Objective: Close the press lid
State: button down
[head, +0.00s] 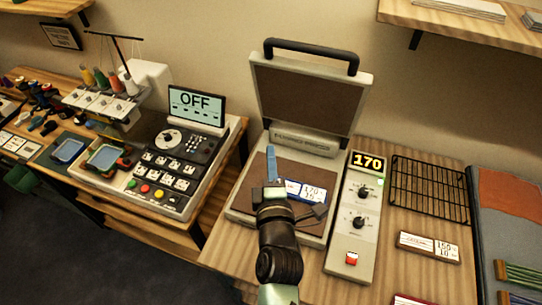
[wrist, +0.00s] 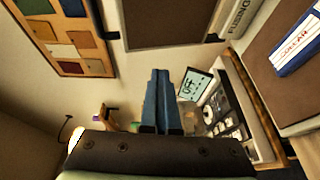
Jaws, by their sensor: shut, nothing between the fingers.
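The press lid (head: 308,95) stands raised behind the press base (head: 238,205) in the head view, its dark inner face towards me. A black handle (head: 310,45) runs along its top edge. In the wrist view the lid (wrist: 168,18) shows partly at the top edge. My gripper (head: 271,150) is over the press base, in front of the raised lid. Its blue fingers are shut with nothing between them; they also show in the wrist view (wrist: 159,74). A blue-and-white card (head: 312,190) lies on the brown pad, partly hidden by my gripper; its lettering shows in the wrist view (wrist: 300,48).
A control box (head: 348,235) with a 170 display (head: 369,161) stands right of the press. A black wire rack (head: 428,188) and a small card (head: 429,246) lie further right. An embroidery machine (head: 165,165) with an OFF screen stands left. A shelf (head: 480,25) hangs at upper right.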

jog(key=c, duration=0.7)
grip_release()
jog(key=shift+s+d+r+b, duration=0.15)
jog(key=shift+s+b, duration=0.7)
jog(key=shift+s, duration=1.3)
jog(key=shift+s+d+r+b, duration=0.15)
jog(key=shift+s+b, duration=0.7)
jog(key=shift+s, duration=1.3)
jog(key=shift+s+d+r+b, duration=0.15)
jog(key=shift+s+b, duration=0.7)
jog(key=shift+s, duration=1.3)
jog(key=shift+f, duration=0.1)
